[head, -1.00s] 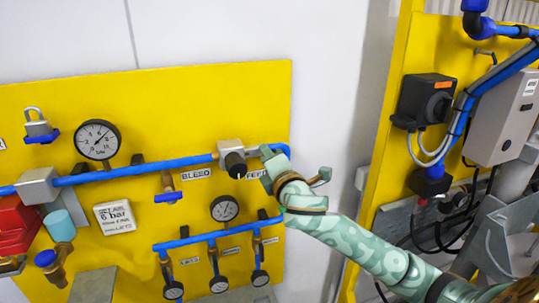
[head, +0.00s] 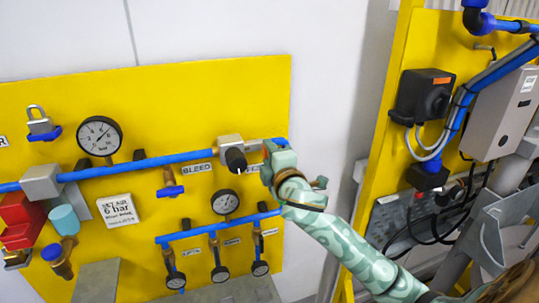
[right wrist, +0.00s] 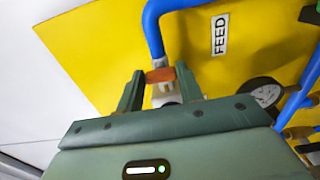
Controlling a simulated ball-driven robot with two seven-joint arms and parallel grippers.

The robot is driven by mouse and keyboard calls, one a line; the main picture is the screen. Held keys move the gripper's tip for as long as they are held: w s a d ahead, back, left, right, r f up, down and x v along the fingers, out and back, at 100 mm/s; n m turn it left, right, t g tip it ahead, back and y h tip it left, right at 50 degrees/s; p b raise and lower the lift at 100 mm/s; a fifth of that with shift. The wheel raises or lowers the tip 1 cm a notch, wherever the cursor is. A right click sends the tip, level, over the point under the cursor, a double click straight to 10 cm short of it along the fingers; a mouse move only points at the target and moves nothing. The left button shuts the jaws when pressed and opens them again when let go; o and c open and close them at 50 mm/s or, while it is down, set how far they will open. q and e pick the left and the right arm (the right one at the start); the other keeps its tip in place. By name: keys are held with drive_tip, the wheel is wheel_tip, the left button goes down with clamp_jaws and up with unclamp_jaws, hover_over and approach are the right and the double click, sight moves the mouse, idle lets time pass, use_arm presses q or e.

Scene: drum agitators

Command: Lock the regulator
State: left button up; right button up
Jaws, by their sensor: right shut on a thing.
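A pale grey block with a black knob (head: 235,158), which may be the regulator, sits on the blue pipe of the yellow panel. A grey padlock (head: 40,124) with a blue lower part hangs at the panel's upper left. My right gripper (head: 277,150) is at the pipe's right end, to the right of the black knob. In the right wrist view its fingers (right wrist: 159,80) are shut on a small fitting with a copper-coloured part (right wrist: 160,75), below the blue pipe's bend. My left gripper is not in view.
A large gauge (head: 100,136) and a small gauge (head: 225,202) are on the panel, with several smaller gauges below. A FEED label (right wrist: 220,35) is beside the gripped fitting. A second yellow panel with a black switch box (head: 424,96) stands to the right of my arm.

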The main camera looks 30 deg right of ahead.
drive_tip(key=shift+f, duration=0.15)
drive_tip(key=o, duration=1)
drive_tip(key=shift+s, duration=0.1)
drive_tip(key=p+v, duration=0.3)
drive_tip(key=v, duration=1.3)
drive_tip(key=shift+s+a+p, duration=0.15)
drive_tip(key=shift+p, duration=0.2)
